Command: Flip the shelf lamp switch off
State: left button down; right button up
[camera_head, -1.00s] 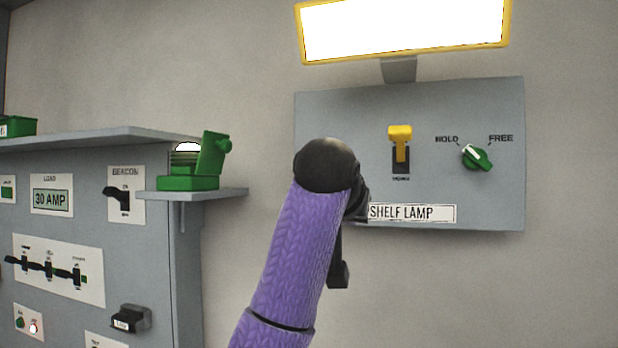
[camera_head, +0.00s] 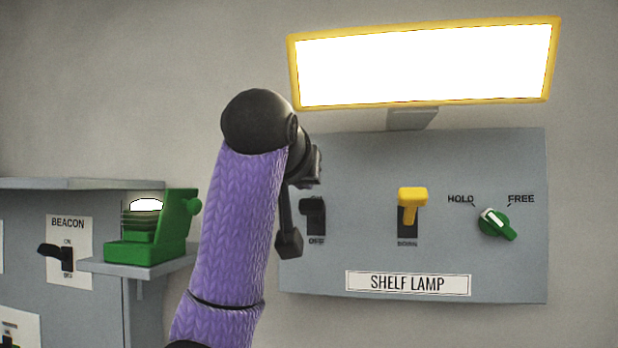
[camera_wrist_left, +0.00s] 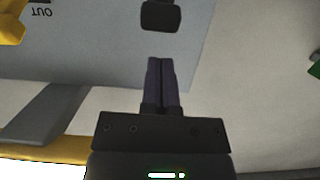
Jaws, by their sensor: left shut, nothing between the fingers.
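The shelf lamp panel (camera_head: 375,265) is a grey plate with a "SHELF LAMP" label (camera_head: 408,283). A black switch (camera_head: 315,218) sits at its left, partly behind my left arm, with "OFF" readable below it. The lamp (camera_head: 425,65) above is brightly lit. In the left wrist view, which looks upside down, my left gripper (camera_wrist_left: 161,62) is shut and empty, its fingers pointing towards a black block (camera_wrist_left: 161,15), apparently the switch lever. A gap shows between them in the picture; depth is hard to judge. My right gripper is in neither view.
A yellow lever (camera_head: 411,200) and a green HOLD/FREE knob (camera_head: 495,224) are right of the black switch. A green case (camera_head: 150,240) stands on a small shelf at left, near the beacon switch (camera_head: 60,258). The lamp's yellow frame (camera_wrist_left: 60,150) is close to my left gripper.

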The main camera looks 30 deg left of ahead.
aim_at(313, 212)
pick_arm(q)
jog(key=p+x, duration=0.2)
jog(key=x, duration=0.2)
jog(key=shift+w+r, duration=0.15)
jog(key=shift+w, duration=0.05)
jog(key=shift+w+a+f, duration=0.2)
jog(key=shift+w+f, duration=0.05)
jog(key=shift+w, duration=0.1)
